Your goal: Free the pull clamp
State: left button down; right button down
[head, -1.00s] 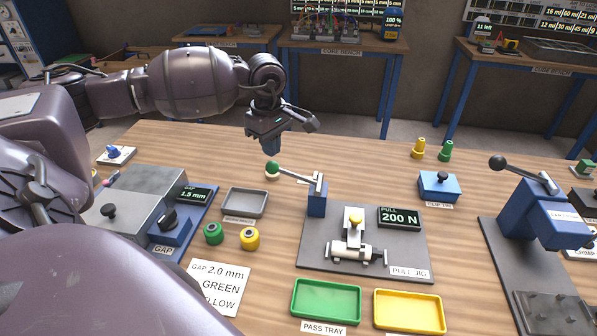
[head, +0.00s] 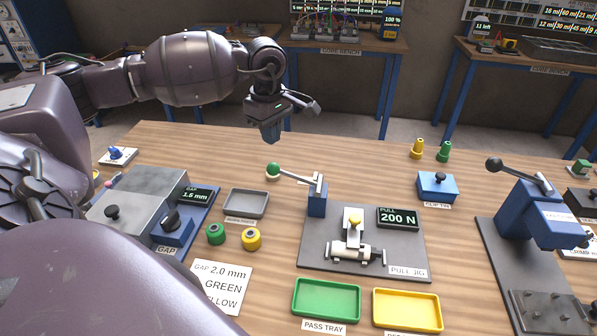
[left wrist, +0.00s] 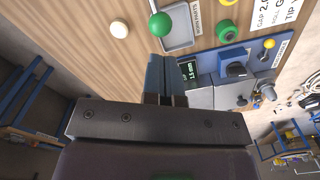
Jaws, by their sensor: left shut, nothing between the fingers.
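The pull jig (head: 315,255) is a grey plate with a metal clamp (head: 352,252) topped by a yellow knob (head: 354,222). Its display (head: 398,217) reads PULL 200 N. At its back left, a blue post (head: 317,203) carries a lever (head: 297,178) ending in a green ball (head: 273,170), which leans left. The ball also shows in the left wrist view (left wrist: 160,24). My left gripper (head: 270,137) is shut and empty, pointing down above and behind the green ball, apart from it. Its fingers also show in the left wrist view (left wrist: 164,68). My right gripper is not in view.
A grey tray (head: 246,204), green roller (head: 215,234) and yellow roller (head: 251,239) lie left of the jig, with the gap gauge (head: 165,215) beyond. A green tray (head: 326,300) and yellow tray (head: 407,311) are in front. Another lever press (head: 535,215) stands right.

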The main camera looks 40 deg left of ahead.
aim_at(353, 236)
jog(key=k, duration=1)
